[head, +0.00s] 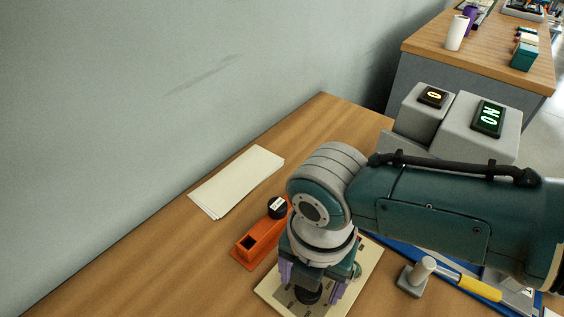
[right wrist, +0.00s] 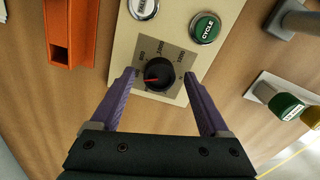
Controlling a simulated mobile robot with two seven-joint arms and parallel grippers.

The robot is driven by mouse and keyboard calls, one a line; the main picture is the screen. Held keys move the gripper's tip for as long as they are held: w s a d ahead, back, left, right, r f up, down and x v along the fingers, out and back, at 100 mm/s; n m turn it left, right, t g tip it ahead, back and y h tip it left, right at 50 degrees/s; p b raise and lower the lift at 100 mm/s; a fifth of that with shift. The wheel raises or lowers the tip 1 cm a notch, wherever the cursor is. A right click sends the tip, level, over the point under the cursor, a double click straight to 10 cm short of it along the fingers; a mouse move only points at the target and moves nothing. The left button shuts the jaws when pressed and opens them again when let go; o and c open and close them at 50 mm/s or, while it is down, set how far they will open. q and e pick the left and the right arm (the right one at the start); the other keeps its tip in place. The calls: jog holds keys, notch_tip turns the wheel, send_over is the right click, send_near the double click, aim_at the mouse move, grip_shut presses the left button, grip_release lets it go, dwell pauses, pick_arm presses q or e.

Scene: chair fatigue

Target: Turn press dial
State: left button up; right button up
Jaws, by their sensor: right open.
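The press dial (right wrist: 158,74) is a round black knob with a red pointer mark, on a grey plate with printed numbers. The plate sits on a cream control panel (right wrist: 125,35), which also shows in the head view (head: 368,272). The red mark points left in the right wrist view. My right gripper (right wrist: 159,77) is open, its purple fingers on either side of the dial, with gaps between them and the knob. In the head view my right gripper (head: 312,282) is over the panel, and my arm hides much of it. My left gripper is not in view.
A green CYCLE button (right wrist: 205,28) and a white button (right wrist: 143,8) are close above the dial. An orange holder (head: 262,238) is left of the panel. White paper (head: 237,180) lies near the wall.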

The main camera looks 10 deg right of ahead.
jog(key=shift+r, duration=0.1)
notch_tip(320, 180, up, 10)
jog(key=p, duration=0.3)
jog(key=shift+p, duration=0.35)
jog(key=shift+s+a, duration=0.1)
